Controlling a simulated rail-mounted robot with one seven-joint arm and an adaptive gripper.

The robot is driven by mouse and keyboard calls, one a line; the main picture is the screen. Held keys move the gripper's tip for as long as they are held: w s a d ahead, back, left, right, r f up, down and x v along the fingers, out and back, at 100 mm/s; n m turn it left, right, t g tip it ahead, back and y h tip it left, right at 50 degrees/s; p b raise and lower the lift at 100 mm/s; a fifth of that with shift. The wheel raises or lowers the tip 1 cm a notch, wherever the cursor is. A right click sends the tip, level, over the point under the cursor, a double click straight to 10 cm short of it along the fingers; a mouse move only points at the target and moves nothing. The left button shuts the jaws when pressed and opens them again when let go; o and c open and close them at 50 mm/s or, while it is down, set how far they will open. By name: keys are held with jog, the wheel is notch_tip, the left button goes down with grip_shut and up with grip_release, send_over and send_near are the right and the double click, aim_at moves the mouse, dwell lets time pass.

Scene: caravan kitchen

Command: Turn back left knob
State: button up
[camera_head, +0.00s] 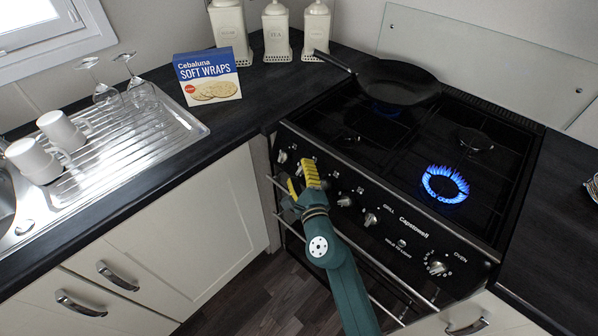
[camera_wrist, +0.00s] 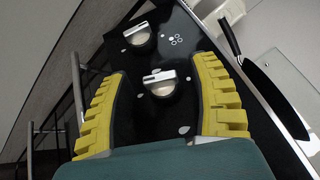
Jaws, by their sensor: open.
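The cooker's black control panel (camera_head: 330,193) carries a row of silver knobs. The leftmost knob (camera_head: 282,157) is uncovered, left of my gripper. My gripper (camera_head: 307,172) is at the panel's left part, its yellow fingers open. In the wrist view, my gripper (camera_wrist: 163,100) has one knob (camera_wrist: 161,84) between its spread fingers, with gaps on both sides. Another knob (camera_wrist: 138,34) lies beyond the fingertips, beside a burner-dot mark. The pan's back left burner (camera_head: 386,108) shows blue flame beneath the pan. I cannot read which knob is the back left one.
A black frying pan (camera_head: 395,82) sits on the back left burner, handle pointing left. The front right burner (camera_head: 445,184) is lit. A rail (camera_head: 385,250) runs below the panel. More knobs (camera_head: 371,219) lie right of my gripper. A wraps box (camera_head: 208,77) stands on the counter.

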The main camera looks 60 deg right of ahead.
jog(key=shift+w+d, duration=0.4)
jog(key=shift+d, duration=0.15)
jog(key=shift+c, duration=0.2)
grip_shut()
jog(key=shift+f, duration=0.1)
jog(key=shift+f+b, duration=0.1)
jog(key=shift+b, duration=0.45)
